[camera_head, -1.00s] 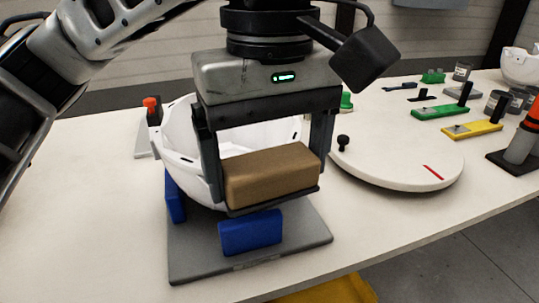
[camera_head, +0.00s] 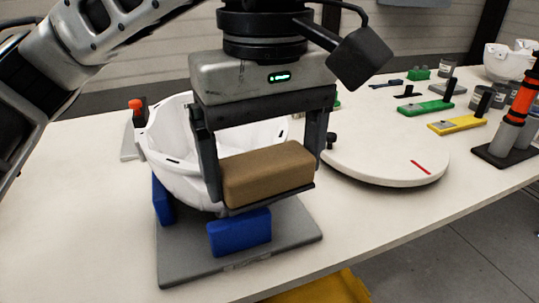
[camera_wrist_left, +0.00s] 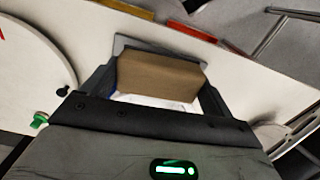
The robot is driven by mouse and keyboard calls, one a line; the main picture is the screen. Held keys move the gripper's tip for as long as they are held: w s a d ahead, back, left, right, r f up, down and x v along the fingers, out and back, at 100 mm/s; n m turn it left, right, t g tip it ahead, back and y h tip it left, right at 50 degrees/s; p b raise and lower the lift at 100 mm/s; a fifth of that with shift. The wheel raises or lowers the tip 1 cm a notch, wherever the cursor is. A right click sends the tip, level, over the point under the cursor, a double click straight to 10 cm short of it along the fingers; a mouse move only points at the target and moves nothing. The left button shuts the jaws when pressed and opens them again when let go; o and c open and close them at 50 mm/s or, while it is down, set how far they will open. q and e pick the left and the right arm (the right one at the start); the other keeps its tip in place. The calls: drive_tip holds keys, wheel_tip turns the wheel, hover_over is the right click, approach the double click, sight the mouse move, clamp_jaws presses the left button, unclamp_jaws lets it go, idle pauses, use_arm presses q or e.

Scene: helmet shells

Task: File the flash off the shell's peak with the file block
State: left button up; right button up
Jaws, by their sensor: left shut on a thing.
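My left gripper (camera_head: 265,176) is shut on the brown file block (camera_head: 268,172), with one finger at each end of it. The white helmet shell (camera_head: 172,150) sits open side up on a grey stand with blue pads, behind and left of the block. The block hides the shell's near edge, so I cannot tell whether they touch or see the flash. In the left wrist view the block (camera_wrist_left: 160,76) spans the fingers, with a strip of white shell (camera_wrist_left: 150,101) beside it. My right gripper is not in view.
The grey stand plate (camera_head: 285,245) carries blue pads (camera_head: 240,232) near the table's front edge. A round white turntable (camera_head: 385,165) with a red mark is at right. Green (camera_head: 425,112) and yellow (camera_head: 458,121) tools and an orange-topped post (camera_head: 522,100) stand farther right.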

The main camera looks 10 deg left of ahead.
sight(235, 167)
use_arm(q)
drive_tip(key=shift+s+a+f+b, duration=0.15)
drive_tip(key=shift+s+a+b, duration=0.25)
drive_tip(key=shift+s+a, duration=0.7)
drive_tip(key=shift+w+d+p, duration=0.35)
drive_tip(key=shift+w+d, duration=1)
drive_tip(key=shift+d, duration=0.1)
drive_tip(key=shift+s+a+f, duration=0.1)
drive_tip(key=shift+s+a, duration=1.15)
drive_tip(key=shift+a, duration=0.3)
drive_tip(key=shift+w+d+f, duration=0.1)
drive_tip(key=shift+w+d, duration=0.55)
drive_tip(key=shift+d, duration=0.15)
